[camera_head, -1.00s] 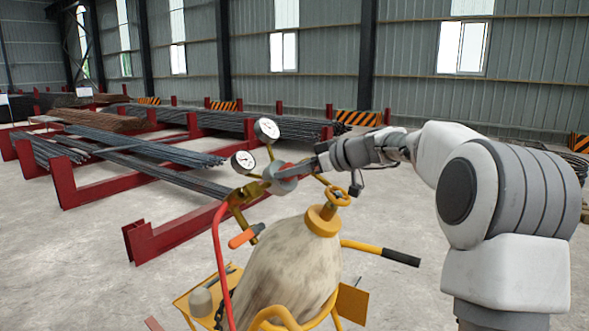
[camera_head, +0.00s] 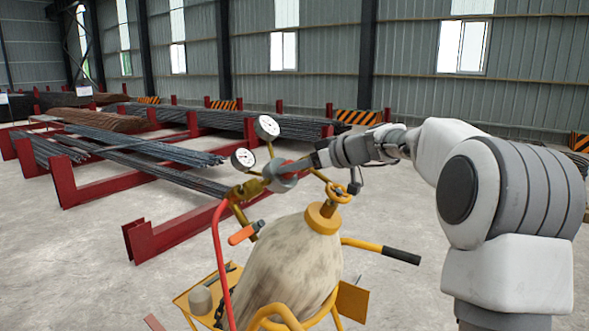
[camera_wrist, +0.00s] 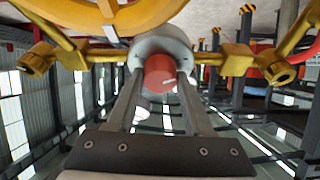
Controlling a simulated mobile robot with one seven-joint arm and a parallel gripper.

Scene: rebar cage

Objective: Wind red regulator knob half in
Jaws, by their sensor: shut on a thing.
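The red regulator knob (camera_wrist: 160,73) sits in front of the round grey regulator body (camera_wrist: 163,42) in the wrist view, with a pale line on its face. My gripper (camera_wrist: 161,84) has one finger on each side of the knob and is shut on it. In the head view my gripper (camera_head: 309,164) reaches in from the right at the regulator (camera_head: 281,177), and the fingers partly hide the knob. Two white dial gauges, an upper one (camera_head: 267,127) and a lower one (camera_head: 243,159), stand on brass stems at the regulator.
The regulator is above a worn gas cylinder (camera_head: 288,262) with a yellow valve handwheel (camera_head: 338,193). A red hose (camera_head: 219,262) hangs at left, near an orange-handled torch (camera_head: 243,234). A cart handle (camera_head: 380,251) sticks out right. Red racks with rebar (camera_head: 150,240) stand behind on open floor.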

